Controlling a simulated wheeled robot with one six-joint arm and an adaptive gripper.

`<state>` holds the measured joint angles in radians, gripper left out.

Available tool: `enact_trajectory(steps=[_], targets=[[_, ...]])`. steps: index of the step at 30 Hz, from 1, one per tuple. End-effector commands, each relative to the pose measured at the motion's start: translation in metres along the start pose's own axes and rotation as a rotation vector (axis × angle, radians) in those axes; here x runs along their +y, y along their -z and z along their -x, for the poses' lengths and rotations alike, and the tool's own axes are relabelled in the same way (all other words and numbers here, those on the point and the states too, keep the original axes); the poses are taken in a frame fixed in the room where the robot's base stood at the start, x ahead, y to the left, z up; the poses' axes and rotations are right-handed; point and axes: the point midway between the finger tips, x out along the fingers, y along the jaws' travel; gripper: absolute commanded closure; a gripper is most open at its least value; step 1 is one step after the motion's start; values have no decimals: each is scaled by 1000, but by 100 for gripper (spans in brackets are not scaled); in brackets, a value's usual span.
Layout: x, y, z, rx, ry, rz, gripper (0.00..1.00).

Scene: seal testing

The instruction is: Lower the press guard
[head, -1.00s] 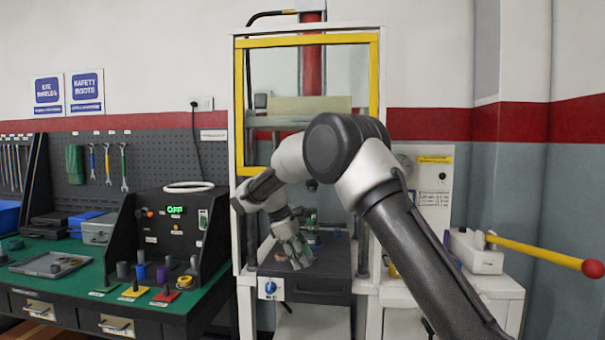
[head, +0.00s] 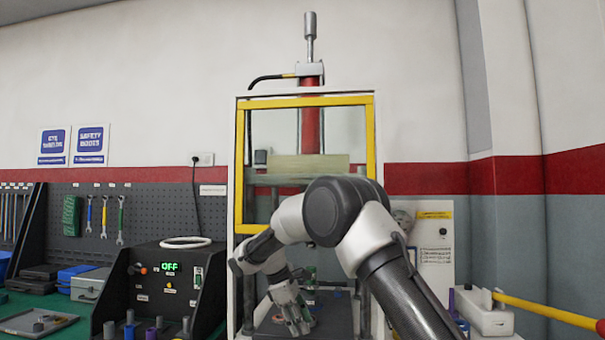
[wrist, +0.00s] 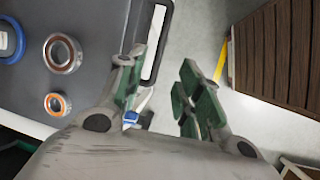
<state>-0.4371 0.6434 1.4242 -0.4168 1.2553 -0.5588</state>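The press guard (head: 371,140) is a clear panel in a yellow frame on the front of the white press. In the head view it stands raised, covering the upper opening, with the space below its bottom bar uncovered. My arm crosses in front of its lower right part and hides some of it. My gripper (head: 296,308) is below the guard, low at the press bed, pointing down and apart from the frame. In the wrist view my gripper (wrist: 160,95) has its green-padded fingers apart with nothing between them.
Below my gripper is a dark plate (wrist: 95,25) with two bearing rings (wrist: 62,53) and a blue ring. A control box (head: 165,285) reading OFF stands left on the green bench. A yellow lever (head: 550,312) juts out at the right.

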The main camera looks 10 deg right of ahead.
Motion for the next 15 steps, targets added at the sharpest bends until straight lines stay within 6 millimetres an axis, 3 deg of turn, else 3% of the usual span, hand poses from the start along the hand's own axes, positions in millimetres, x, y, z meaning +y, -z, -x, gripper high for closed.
enact_trajectory(steps=[2,5,15], targets=[[-16,-11,-7,16,33,-82,65],[-45,-47,-5,58,88,-238,65],[-163,-219,19,233,227,-741,65]])
